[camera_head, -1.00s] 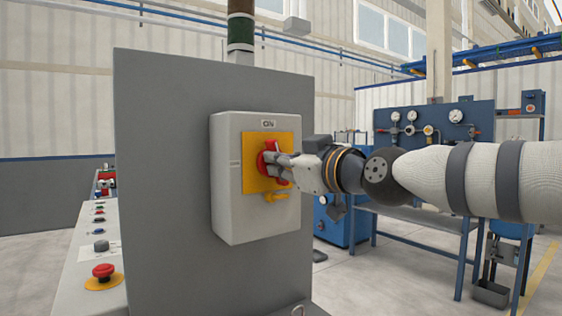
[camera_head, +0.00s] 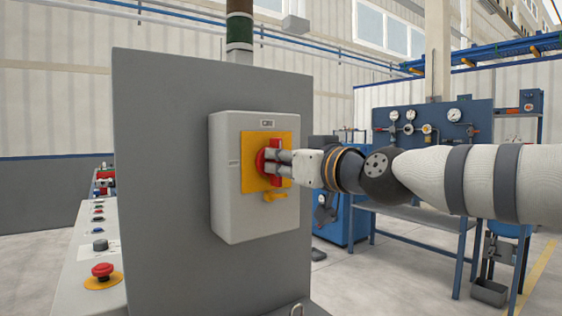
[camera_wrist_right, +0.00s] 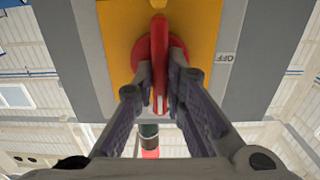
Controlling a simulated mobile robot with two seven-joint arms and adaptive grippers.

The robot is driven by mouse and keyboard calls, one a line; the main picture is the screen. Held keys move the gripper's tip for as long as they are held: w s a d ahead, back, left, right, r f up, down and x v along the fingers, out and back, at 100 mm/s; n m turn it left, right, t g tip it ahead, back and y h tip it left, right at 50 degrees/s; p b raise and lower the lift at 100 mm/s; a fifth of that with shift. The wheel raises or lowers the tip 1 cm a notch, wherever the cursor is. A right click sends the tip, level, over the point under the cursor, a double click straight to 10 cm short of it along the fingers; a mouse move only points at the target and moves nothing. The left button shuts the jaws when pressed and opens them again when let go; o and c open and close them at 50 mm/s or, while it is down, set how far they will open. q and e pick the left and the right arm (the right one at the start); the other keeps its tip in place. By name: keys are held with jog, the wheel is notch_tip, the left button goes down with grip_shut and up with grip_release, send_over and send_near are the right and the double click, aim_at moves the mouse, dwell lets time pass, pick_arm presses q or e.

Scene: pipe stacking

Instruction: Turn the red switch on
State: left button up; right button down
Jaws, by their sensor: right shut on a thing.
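The red switch (camera_head: 262,161) is a rotary knob on a yellow plate (camera_head: 254,142), on the front of a light grey box with an ON label at its top. My right gripper (camera_head: 276,162) is at the knob, its fingers shut on the handle. In the right wrist view the red handle (camera_wrist_right: 160,55) runs between the two fingers of my right gripper (camera_wrist_right: 161,98). An OFF label (camera_wrist_right: 225,57) shows beside the plate there. The handle looks about upright, pointing at the ON label, in the head view. My left gripper is not in view.
The switch box (camera_head: 227,205) is mounted on a large grey cabinet (camera_head: 160,180). A console with a red emergency button (camera_head: 102,270) stands at the left. A blue workbench with gauges (camera_head: 430,130) stands behind my right arm.

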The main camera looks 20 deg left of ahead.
jog(key=c, duration=1.7)
grip_release()
jog(key=shift+o, duration=0.2)
